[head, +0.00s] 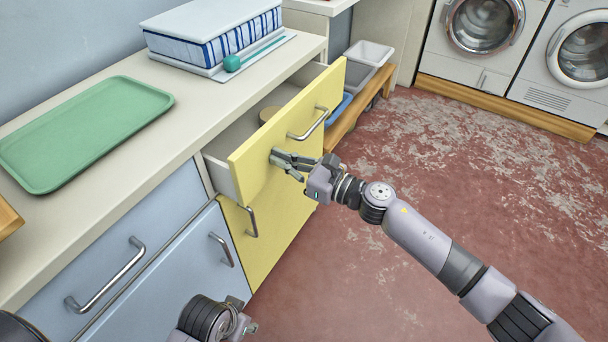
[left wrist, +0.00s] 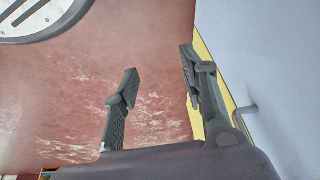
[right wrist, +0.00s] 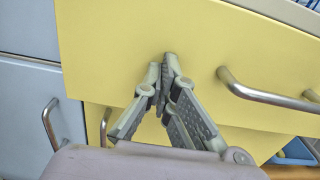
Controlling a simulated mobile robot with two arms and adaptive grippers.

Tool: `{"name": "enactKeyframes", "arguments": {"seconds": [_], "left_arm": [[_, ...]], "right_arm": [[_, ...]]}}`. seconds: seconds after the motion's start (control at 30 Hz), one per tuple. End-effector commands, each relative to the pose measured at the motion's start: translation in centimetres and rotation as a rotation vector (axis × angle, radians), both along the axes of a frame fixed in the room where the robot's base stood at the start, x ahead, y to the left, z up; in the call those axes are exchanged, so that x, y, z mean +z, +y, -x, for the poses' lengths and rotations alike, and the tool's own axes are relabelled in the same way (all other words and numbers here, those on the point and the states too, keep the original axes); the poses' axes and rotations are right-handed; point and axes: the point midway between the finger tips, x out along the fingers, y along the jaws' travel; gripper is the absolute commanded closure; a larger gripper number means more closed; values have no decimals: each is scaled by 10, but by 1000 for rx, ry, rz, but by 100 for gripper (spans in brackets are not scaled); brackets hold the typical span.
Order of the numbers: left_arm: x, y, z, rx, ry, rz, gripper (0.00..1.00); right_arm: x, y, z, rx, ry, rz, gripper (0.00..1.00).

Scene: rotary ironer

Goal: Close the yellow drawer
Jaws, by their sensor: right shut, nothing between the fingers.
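My left gripper (left wrist: 155,75) is open and empty beside the blue cabinet front.
A yellow lower front (head: 275,225) and blue fronts (head: 120,262) are below. A wooden rack with bins (head: 366,75) stands beyond the drawer.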

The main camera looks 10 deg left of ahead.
Motion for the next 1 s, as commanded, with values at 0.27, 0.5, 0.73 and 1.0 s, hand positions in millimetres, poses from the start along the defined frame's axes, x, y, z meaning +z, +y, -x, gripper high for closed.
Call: {"name": "enactKeyframes", "arguments": {"seconds": [0.27,0.5,0.73,1.0], "left_arm": [[66,3,15,4,-39,2,60],[53,3,16,5,-36,0,60],[49,1,6,1,-77,10,60],[54,-4,-11,-5,-154,25,60]], "right_arm": [[-3,41,-13,1,-2,0,100],[-2,66,-21,1,-1,-1,100],[-2,79,-26,0,-1,0,100],[1,85,-28,-1,-2,-2,100]]}}
